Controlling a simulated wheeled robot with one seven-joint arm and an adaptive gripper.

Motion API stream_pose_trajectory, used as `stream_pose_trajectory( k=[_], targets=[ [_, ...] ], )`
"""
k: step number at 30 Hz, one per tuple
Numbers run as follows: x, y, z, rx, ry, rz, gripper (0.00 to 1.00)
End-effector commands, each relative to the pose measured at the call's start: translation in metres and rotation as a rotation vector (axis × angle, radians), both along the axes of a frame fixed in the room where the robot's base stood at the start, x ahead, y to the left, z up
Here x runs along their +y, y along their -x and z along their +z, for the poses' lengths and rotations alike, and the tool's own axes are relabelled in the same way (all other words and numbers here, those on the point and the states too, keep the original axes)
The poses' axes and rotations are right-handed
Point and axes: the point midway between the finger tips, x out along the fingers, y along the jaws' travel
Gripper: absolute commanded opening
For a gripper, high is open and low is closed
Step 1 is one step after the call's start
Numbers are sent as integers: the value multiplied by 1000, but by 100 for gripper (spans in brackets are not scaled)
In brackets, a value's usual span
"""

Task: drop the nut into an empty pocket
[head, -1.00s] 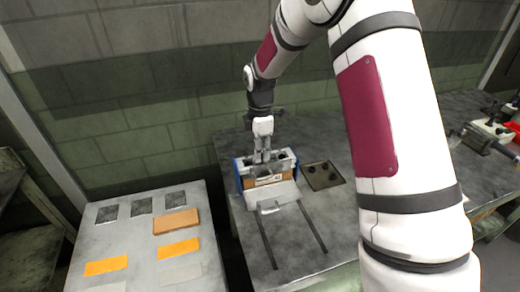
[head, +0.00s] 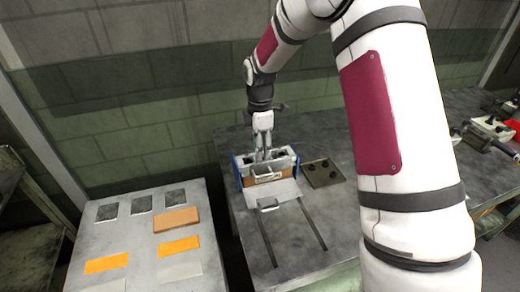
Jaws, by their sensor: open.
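My gripper (head: 263,157) points down over the open top of a grey machine box with blue sides and a brown front (head: 237,172). Its fingers are apart, with the tips at or just inside the box top. Touch cannot be told. I cannot make out a nut, between the fingers or in the box. A dark square plate (head: 337,182) with several dark round spots lies right of the box. I cannot tell whether the spots are pockets, nuts or knobs.
A sloped plate with a handle (head: 268,205) and two dark rails are in front of the box. A grey table (head: 146,238) at left holds an orange-brown block (head: 176,219) and coloured patches. Clamp-like tools (head: 490,130) are far right. My arm covers the right middle.

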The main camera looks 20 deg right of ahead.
Motion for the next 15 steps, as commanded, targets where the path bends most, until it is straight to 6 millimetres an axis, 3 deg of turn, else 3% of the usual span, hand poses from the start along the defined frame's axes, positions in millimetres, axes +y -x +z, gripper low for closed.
stream_pose_trajectory(
  k=[9, 15],
  targets=[
    [0, -1, 64, -7, 0, -1, 43],
    [0, -1, 95, -3, 0, 0, 43]
  ],
)
